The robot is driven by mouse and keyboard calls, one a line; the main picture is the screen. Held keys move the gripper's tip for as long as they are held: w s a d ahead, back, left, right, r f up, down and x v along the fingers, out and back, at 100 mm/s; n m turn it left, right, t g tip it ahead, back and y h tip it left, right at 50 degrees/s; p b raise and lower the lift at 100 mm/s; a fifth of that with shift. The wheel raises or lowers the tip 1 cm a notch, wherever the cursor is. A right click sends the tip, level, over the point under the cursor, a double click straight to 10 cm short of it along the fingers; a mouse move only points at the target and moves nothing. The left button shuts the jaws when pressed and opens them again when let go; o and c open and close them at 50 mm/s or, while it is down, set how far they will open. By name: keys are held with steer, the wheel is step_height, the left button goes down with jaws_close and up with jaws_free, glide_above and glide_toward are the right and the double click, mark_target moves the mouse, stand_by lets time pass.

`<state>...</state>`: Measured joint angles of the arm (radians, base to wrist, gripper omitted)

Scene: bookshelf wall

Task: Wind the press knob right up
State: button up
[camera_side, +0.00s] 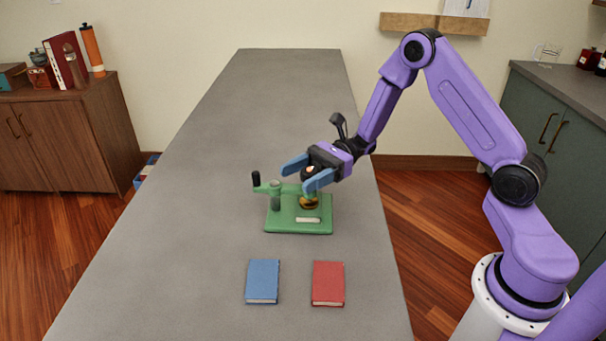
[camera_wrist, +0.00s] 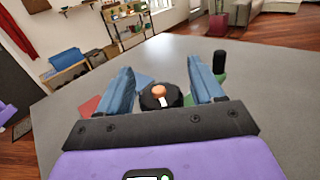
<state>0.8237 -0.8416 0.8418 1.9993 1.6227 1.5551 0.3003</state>
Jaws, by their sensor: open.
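The press is a small green stand with a flat base (camera_side: 285,224) on the grey table. A grey post rises at its left, with a green arm on top. An upright black handle (camera_side: 256,179) is at the arm's left end; it shows right of the fingers in the wrist view (camera_wrist: 220,61). A round black knob with a copper-coloured middle and a pale mark (camera_wrist: 160,97) lies between my fingers in the wrist view. A brass-coloured part (camera_side: 309,203) sits below. My gripper (camera_side: 294,179) is open, its blue fingers either side of the knob; contact is unclear.
A blue book (camera_side: 263,281) and a red book (camera_side: 328,283) lie on the table in front of the press. A small white strip (camera_side: 307,220) is on the press base. The table behind and left of the press is clear.

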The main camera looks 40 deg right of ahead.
steer(key=c, duration=1)
steer(key=shift+g, duration=0.3)
steer(key=n+g, duration=0.1)
steer(key=g, duration=0.1)
steer(key=n+g, duration=0.2)
steer(key=n+g+h, duration=0.1)
steer(key=g, duration=0.1)
steer(key=shift+s+n, duration=0.3)
steer(key=shift+s+d+n+g+h, duration=0.1)
steer(key=shift+n+g+h, duration=0.65)
steer(key=shift+g, duration=0.4)
steer(key=shift+s+d+n+g+h, duration=0.1)
steer(key=shift+s+n+g+h, duration=0.05)
steer(key=shift+n+g+h, duration=0.8)
steer(key=shift+s+d+n+g+h, duration=0.1)
steer(key=shift+n+g+h, duration=0.4)
steer(key=shift+g, duration=0.8)
